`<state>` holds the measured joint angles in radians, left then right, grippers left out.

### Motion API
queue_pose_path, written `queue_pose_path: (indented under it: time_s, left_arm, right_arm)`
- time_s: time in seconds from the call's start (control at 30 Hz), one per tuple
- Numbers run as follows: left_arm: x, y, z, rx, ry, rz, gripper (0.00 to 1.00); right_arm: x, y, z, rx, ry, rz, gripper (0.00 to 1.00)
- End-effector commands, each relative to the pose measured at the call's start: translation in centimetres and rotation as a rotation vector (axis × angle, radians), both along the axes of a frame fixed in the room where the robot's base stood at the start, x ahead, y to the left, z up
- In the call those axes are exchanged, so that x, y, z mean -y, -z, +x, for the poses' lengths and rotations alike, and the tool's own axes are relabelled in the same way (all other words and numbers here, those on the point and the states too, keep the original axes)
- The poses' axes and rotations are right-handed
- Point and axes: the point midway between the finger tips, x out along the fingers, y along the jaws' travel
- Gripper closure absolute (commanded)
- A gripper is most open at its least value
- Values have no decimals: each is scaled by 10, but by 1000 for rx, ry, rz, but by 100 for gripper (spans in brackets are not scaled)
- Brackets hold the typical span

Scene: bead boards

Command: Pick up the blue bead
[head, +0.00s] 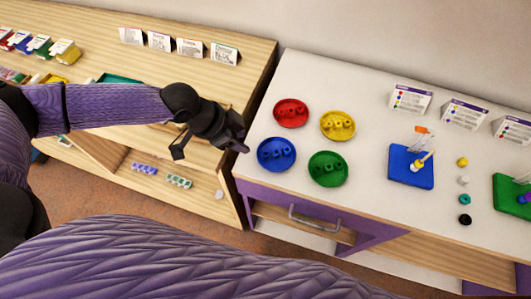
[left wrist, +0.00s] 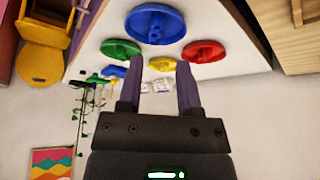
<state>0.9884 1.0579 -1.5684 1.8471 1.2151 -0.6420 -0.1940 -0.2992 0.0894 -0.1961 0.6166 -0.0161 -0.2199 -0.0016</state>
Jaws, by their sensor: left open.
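Several blue beads (head: 277,154) lie in a round blue dish (head: 262,163) near the left front of the white table. In the left wrist view the blue dish (left wrist: 137,27) is beyond the fingertips, with dark blue beads (left wrist: 155,33) in its middle. My left gripper (head: 211,150) is open and empty, to the left of the blue dish and apart from it. Its two fingers (left wrist: 159,66) are spread in the left wrist view. My right gripper is not in view.
Red (head: 290,101), yellow (head: 323,125) and green (head: 327,181) bead dishes stand close to the blue dish. A blue peg board (head: 400,175) and several loose beads lie to the right. A wooden shelf unit (head: 255,65) stands left of the white table.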

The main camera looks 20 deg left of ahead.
Motion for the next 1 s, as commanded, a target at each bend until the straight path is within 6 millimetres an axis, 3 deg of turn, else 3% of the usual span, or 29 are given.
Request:
queue_pose_path:
  time_s: [0.1,0.43,0.73,0.93,1.0]
  left_arm:
    - [10,24,6,-2,0,-1,55]
    - [41,73,21,-2,3,0,55]
    - [45,78,24,-1,2,-1,55]
    - [45,78,23,-2,2,-1,98]
    - [45,78,23,-2,2,-1,100]
  right_arm:
    - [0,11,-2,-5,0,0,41]
    - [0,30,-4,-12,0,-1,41]
    - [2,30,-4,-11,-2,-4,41]
    - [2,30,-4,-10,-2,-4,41]
    - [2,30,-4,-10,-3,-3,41]
